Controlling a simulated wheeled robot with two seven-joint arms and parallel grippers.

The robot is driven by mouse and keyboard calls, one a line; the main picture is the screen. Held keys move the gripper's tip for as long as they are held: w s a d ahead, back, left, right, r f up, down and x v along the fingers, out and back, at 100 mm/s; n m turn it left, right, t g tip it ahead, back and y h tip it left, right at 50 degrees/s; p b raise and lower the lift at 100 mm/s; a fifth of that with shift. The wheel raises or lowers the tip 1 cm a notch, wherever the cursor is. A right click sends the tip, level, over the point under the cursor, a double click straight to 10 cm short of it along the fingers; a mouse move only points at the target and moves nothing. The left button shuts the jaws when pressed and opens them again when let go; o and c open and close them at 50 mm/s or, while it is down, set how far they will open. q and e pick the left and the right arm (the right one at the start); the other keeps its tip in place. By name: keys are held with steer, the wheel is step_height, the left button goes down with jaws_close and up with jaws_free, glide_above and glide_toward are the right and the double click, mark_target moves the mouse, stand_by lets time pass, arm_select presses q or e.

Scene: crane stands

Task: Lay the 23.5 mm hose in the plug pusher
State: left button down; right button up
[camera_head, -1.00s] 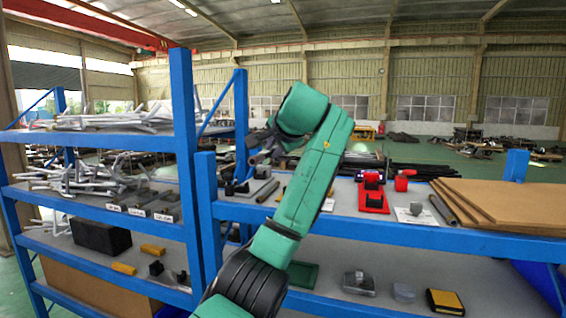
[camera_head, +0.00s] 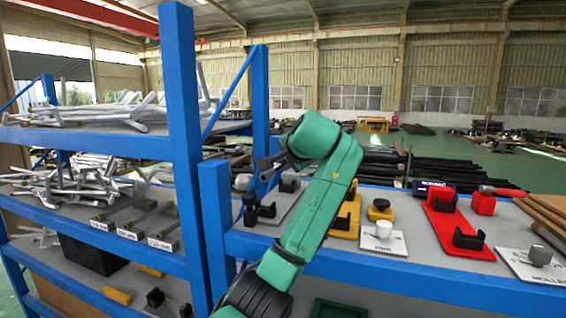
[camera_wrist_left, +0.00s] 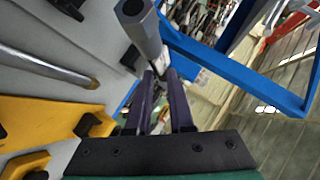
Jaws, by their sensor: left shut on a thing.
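My left gripper (camera_head: 264,168) is at the middle shelf's left end, above a grey plate with black cradles (camera_head: 268,211). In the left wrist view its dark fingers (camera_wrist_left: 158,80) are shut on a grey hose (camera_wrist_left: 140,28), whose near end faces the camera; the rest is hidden. To the right on the shelf are a yellow base with a black cradle (camera_head: 347,217) and a red base with a black cradle (camera_head: 466,239). No readable label tells which fixture is the plug pusher. My right gripper is out of view.
Blue posts (camera_head: 180,130) and the shelf's front rail (camera_head: 400,272) bound the shelf. Labelled slots (camera_head: 130,234) are on the left rack below a heap of white metal parts (camera_head: 70,185). A white plate with a knob (camera_head: 381,238) and brown boards (camera_head: 545,210) lie to the right.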

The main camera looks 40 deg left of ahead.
arm_select(q)
steer(key=f, duration=0.1)
steer(key=w+a+f+b, duration=0.1)
steer(key=a+f+b, duration=0.1)
steer(key=f, duration=0.1)
steer(key=shift+w+f, duration=0.1)
steer(key=shift+w, duration=0.1)
steer(key=shift+s+d+f+b, duration=0.15)
steer(key=shift+d+f+b, duration=0.05)
steer(key=shift+f+b, duration=0.4)
steer(key=shift+s+d+f+b, duration=0.15)
steer(key=shift+d+f+b, duration=0.05)
steer(key=shift+f+b, duration=0.4)
steer(key=shift+f, duration=0.3)
steer(key=shift+w+a+f, duration=0.1)
steer(key=shift+a, duration=0.05)
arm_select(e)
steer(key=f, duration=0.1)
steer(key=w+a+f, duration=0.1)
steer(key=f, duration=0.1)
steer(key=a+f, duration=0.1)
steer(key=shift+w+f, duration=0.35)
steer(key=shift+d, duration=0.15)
arm_select(q)
steer(key=c, duration=0.7)
jaws_free()
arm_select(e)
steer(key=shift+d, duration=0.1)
